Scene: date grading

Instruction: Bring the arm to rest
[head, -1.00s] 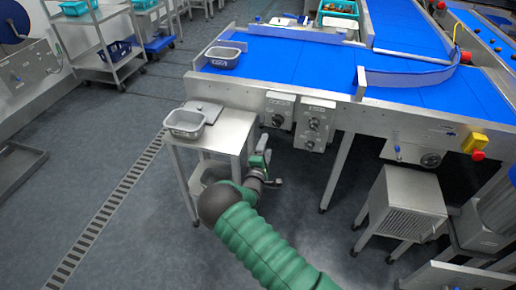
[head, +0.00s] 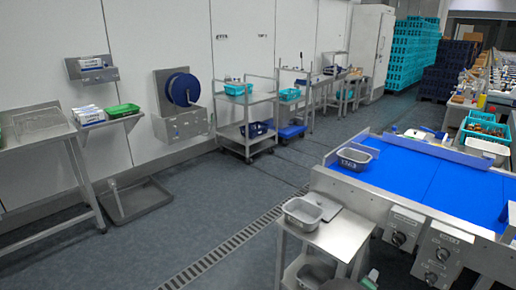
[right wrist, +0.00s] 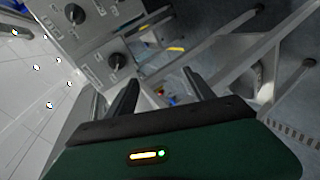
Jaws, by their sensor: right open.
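My right gripper (right wrist: 160,78) shows in the right wrist view with its two dark fingers apart and nothing between them. Beyond the fingers are a grey panel with black knobs (right wrist: 116,61) and metal legs. In the head view only a small part of my arm shows at the bottom edge, beside the small steel stand (head: 340,235). My left gripper is in neither view.
A grey tray (head: 303,212) sits on the small stand. Another grey tray (head: 354,158) sits on the blue conveyor (head: 400,183) at right. A steel cart (head: 247,108) stands by the wall. The floor at left centre is clear, with a drain grate (head: 215,255).

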